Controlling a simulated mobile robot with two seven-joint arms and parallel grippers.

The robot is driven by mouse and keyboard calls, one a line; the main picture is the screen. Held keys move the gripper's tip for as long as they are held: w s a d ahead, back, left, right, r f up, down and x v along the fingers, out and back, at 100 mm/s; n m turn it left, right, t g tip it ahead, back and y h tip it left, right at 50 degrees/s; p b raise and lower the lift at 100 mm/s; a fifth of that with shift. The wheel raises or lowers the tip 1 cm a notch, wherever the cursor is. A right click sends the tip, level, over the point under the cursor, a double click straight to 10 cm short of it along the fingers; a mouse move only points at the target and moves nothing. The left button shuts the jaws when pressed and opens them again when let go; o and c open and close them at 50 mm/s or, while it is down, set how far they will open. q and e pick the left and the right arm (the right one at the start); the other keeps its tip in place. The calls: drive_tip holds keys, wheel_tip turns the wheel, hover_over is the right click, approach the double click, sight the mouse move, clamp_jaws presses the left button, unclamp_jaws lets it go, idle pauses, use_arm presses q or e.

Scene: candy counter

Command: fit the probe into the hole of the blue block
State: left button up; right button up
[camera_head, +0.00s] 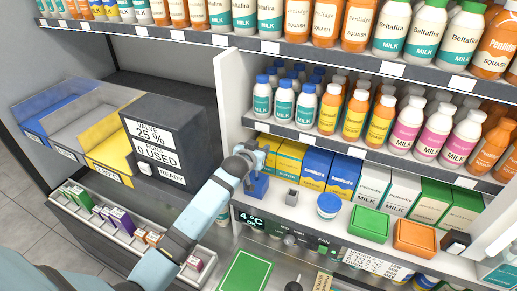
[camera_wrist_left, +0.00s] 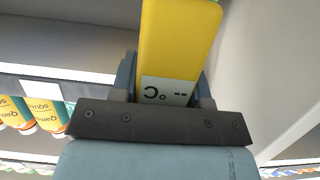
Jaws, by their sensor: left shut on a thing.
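My left gripper (camera_head: 250,168) is over the shelf ledge at the middle of the head view, right above the blue block (camera_head: 258,187). It is shut on the yellow probe, whose body (camera_wrist_left: 178,40) fills the space between the fingers in the left wrist view. Its small display shows dashes and °C, upside down. The probe's tip is hidden in both views. The blue block stands upright on the ledge, partly covered by the gripper. Its hole is not visible, and I cannot tell whether the tip is in it. My right gripper is not in view.
A small grey block (camera_head: 291,197) and a blue-lidded tub (camera_head: 328,205) stand just right of the blue block. Yellow and blue cartons (camera_head: 316,168) stand close behind. The white shelf side panel (camera_head: 233,100) rises at the left. Bottles fill the shelves above.

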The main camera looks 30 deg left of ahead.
use_arm(q)
drive_tip(key=shift+p, duration=0.65)
idle(0.7)
drive_tip(key=shift+f+b, duration=1.45)
drive_tip(key=shift+f, duration=1.5)
drive_tip(key=o, duration=1)
drive_tip(key=shift+s, duration=0.1)
drive_tip(key=v, duration=1.3)
drive_tip(key=shift+s+r+b, duration=0.2)
drive_tip(key=shift+s+b, duration=0.15)
drive_tip(key=shift+b, duration=0.05)
drive_tip(key=shift+d+f, duration=0.1)
drive_tip(key=s+d+f+m+g+h+p, duration=0.1)
drive_tip(key=s+d+f, duration=0.3)
drive_tip(key=s, duration=0.4)
drive_tip(key=s+d+f+m+g+h+p, duration=0.1)
drive_tip(key=s+d+f, duration=0.3)
drive_tip(key=s, duration=0.4)
drive_tip(key=s+d+f+m+g+h+p, duration=0.1)
drive_tip(key=s+d+f, duration=0.3)
drive_tip(key=s, duration=0.4)
drive_tip(key=shift+d+f+m+g+h+p, duration=0.3)
drive_tip(key=shift+h+p, duration=0.2)
drive_tip(key=shift+p, duration=0.3)
